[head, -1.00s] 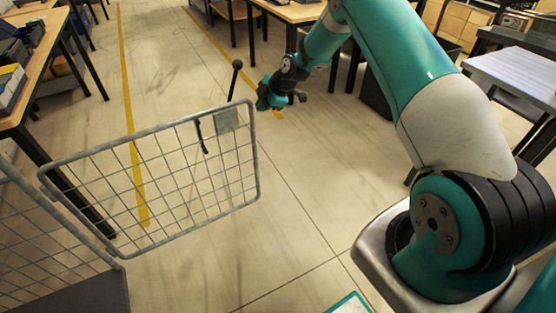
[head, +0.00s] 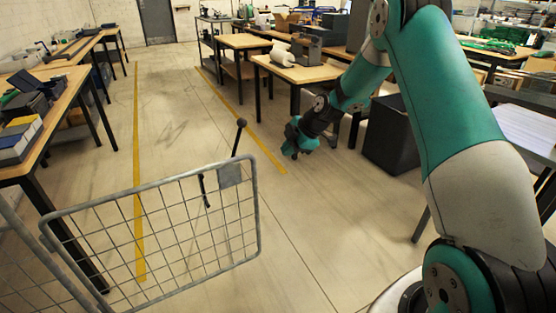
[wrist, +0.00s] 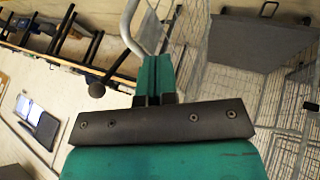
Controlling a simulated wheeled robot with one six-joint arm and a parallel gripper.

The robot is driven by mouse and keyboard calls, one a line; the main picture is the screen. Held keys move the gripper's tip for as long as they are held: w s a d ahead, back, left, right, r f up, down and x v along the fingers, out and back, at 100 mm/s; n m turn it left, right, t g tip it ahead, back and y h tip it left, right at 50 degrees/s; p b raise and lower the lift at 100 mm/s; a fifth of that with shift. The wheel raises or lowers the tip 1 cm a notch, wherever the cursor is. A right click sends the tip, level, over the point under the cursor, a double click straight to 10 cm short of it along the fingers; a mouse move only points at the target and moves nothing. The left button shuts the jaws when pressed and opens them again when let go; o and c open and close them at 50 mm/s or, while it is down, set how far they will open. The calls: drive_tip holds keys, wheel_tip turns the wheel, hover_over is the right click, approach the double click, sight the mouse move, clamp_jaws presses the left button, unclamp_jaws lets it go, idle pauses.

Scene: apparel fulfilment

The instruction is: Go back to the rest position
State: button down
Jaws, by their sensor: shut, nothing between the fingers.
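My gripper (head: 297,150) hangs at the end of my teal arm, right of the wire gate and above the open floor. In the wrist view my gripper (wrist: 154,80) shows its two teal fingers together, with nothing between them. The wire mesh gate (head: 165,228) stands at the lower left in the head view, with a black ball-ended lever (head: 239,135) at its upper right corner. My gripper is apart from the gate and the lever. In the wrist view the lever's ball (wrist: 97,90) shows left of the fingers.
A workbench with bins (head: 38,135) runs along the left. Wooden tables (head: 300,72) stand behind my arm. A black bin (head: 391,136) is on the floor at the right. Yellow floor lines (head: 137,120) mark a clear aisle in the middle.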

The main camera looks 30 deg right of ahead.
drive_tip(key=s+a+r+m+g+p, duration=0.3)
drive_tip(key=s+a+r+m+p, duration=0.2)
drive_tip(key=s+a+r, duration=1.25)
drive_tip(key=s+a+r+m+g+p, duration=0.1)
drive_tip(key=s+r, duration=0.3)
drive_tip(key=s, duration=0.5)
drive_tip(key=s+a+r+m+g+p, duration=0.1)
drive_tip(key=s+a+r+m, duration=0.3)
drive_tip(key=s, duration=0.6)
drive_tip(key=shift+s+a+p, duration=0.25)
drive_tip(key=shift+a+p, duration=0.05)
drive_tip(key=shift+p, duration=0.5)
